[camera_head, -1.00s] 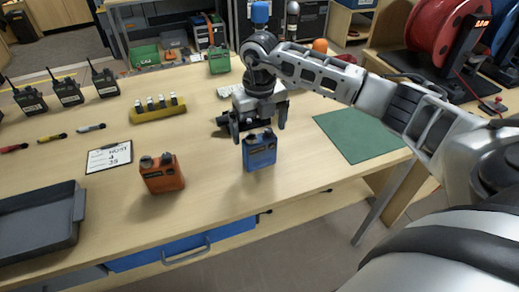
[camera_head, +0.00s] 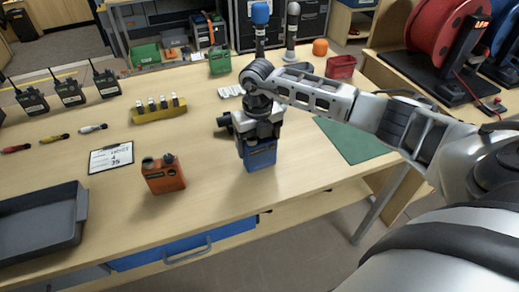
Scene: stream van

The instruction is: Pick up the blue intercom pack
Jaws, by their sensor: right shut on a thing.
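The blue intercom pack (camera_head: 261,158) stands upright on the wooden table, near its front edge. My right gripper (camera_head: 259,141) is over it from above, with its fingers down around the pack's upper part, shut on it. The top of the pack is hidden by the gripper. The pack's base appears at or very near the table top; I cannot tell whether there is a gap. My left gripper is not in view.
An orange pack (camera_head: 163,175) stands to the left, with a clipboard (camera_head: 111,157) behind it. A dark grey tray (camera_head: 40,226) lies at the front left. A green mat (camera_head: 352,140) lies to the right. A green pack (camera_head: 219,61) stands at the back.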

